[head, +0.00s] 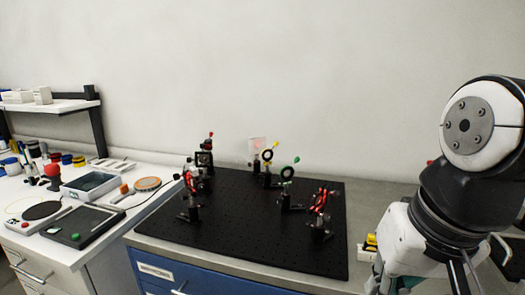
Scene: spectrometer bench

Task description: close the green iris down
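The green iris (287,173) is a small dark ring on a post, standing on the black breadboard (250,250) right of its middle. Its lever ends in a green tip (297,159) that points up and to the right. A similar iris with a yellow tip (267,155) stands just behind and left of it. The ring openings are too small to judge. My arm hangs at the right of the head view, well right of the breadboard and apart from the green iris. My gripper's fingertips do not show.
Red-marked mounts (319,201) stand right of the green iris, and more mounts (194,205) stand at the left. A pale card (257,146) is at the back. The breadboard's front is mostly bare. A white side bench (110,236) at the left holds trays and tools.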

